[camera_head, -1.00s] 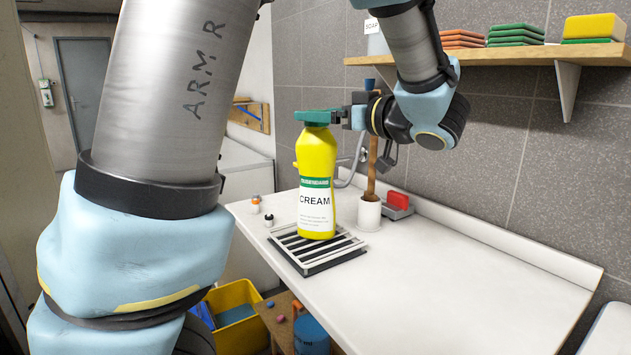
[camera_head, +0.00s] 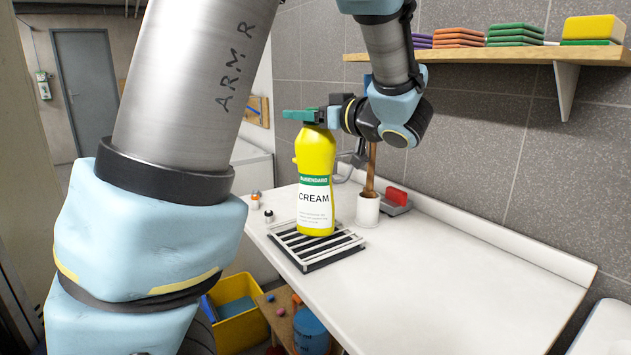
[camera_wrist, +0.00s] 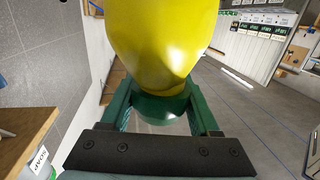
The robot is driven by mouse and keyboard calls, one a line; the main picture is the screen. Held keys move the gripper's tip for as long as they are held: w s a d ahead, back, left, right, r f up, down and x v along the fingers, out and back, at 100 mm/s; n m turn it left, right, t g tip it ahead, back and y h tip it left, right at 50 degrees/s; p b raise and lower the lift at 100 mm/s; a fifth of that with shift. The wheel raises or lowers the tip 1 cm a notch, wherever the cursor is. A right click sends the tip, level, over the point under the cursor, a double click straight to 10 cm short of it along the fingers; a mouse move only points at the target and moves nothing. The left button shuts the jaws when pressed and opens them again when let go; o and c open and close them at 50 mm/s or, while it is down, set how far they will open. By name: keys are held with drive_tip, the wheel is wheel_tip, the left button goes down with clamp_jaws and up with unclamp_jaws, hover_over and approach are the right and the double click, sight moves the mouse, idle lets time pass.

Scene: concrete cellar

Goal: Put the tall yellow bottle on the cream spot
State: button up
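The tall yellow bottle (camera_head: 316,160) has a green top and a white label reading CREAM. In the head view it is upright at the slatted rack (camera_head: 343,248) on the white counter; I cannot tell whether its base touches the slats. My gripper (camera_head: 309,116) is shut on its neck from the side, at the green top. In the wrist view the green fingers of my gripper (camera_wrist: 161,108) lie on both sides of the bottle's green collar, and the yellow body (camera_wrist: 165,40) fills the upper middle. I cannot make out a separate cream spot.
A shelf (camera_head: 480,58) with sponges hangs above. The counter's right part (camera_head: 450,280) is clear.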

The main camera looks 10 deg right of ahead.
clamp_jaws()
idle(0.7)
